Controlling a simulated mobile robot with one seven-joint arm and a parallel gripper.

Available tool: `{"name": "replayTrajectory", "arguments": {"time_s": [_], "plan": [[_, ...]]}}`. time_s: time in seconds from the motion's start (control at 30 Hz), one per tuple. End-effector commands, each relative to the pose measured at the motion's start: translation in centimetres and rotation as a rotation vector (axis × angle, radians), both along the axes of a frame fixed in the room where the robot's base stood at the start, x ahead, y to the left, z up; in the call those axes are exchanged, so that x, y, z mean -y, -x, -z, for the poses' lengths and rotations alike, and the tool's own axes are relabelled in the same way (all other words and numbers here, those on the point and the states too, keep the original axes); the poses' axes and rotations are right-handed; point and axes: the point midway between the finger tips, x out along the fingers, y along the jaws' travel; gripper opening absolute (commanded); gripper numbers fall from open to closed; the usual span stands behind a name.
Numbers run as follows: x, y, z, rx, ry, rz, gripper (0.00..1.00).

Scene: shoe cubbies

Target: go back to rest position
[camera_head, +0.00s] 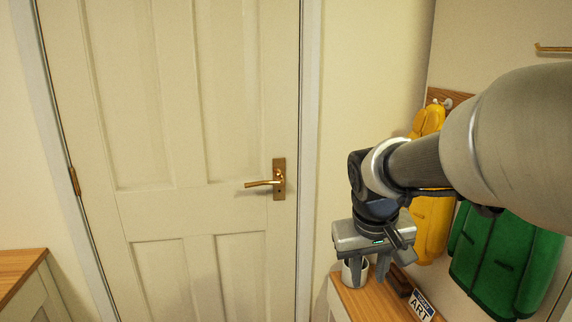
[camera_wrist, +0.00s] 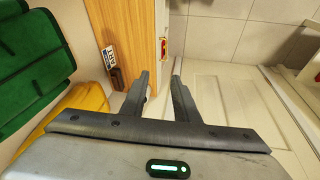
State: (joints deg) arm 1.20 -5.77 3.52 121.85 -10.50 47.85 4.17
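My gripper (camera_head: 368,281) hangs fingers-down at the end of my arm, in the lower right of the head view, over the end of a wooden-topped cabinet. In the wrist view its two fingers (camera_wrist: 161,68) stand apart with a gap between them. Nothing is held in the gap. My arm reaches in from the right edge of the head view. A white cup-like container (camera_head: 348,275) shows behind the fingers and is partly hidden by them.
The wooden cabinet top (camera_head: 362,303) carries a small ART sign (camera_head: 422,306) and a dark wooden block (camera_head: 399,281). Yellow (camera_head: 432,220) and green (camera_head: 503,262) jackets hang on the right wall. A closed white door (camera_head: 160,150) with a brass handle (camera_head: 265,183) stands left. Another wooden-topped cabinet (camera_head: 18,268) is far left.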

Motion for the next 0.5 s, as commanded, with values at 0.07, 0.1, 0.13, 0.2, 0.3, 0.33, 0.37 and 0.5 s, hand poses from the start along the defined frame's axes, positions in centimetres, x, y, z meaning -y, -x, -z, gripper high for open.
{"name": "replayTrajectory", "arguments": {"time_s": [0.07, 0.1, 0.13, 0.2, 0.3, 0.33, 0.37, 0.5], "plan": [[-0.2, 2.7, -1.7, 0.041, -0.019, 0.01, 0.28], [-0.2, 4.0, -2.3, 0.056, -0.031, 0.015, 0.28], [-0.3, 5.0, -2.7, 0.067, -0.039, 0.017, 0.28], [-0.5, 7.1, -3.3, 0.094, -0.059, 0.024, 0.28], [-0.8, 9.6, -3.8, 0.127, -0.085, 0.03, 0.28], [-0.9, 10.3, -3.9, 0.137, -0.092, 0.03, 0.28], [-1.0, 11.0, -4.0, 0.145, -0.099, 0.031, 0.28], [-1.4, 13.6, -4.0, 0.181, -0.132, 0.035, 0.28]]}}
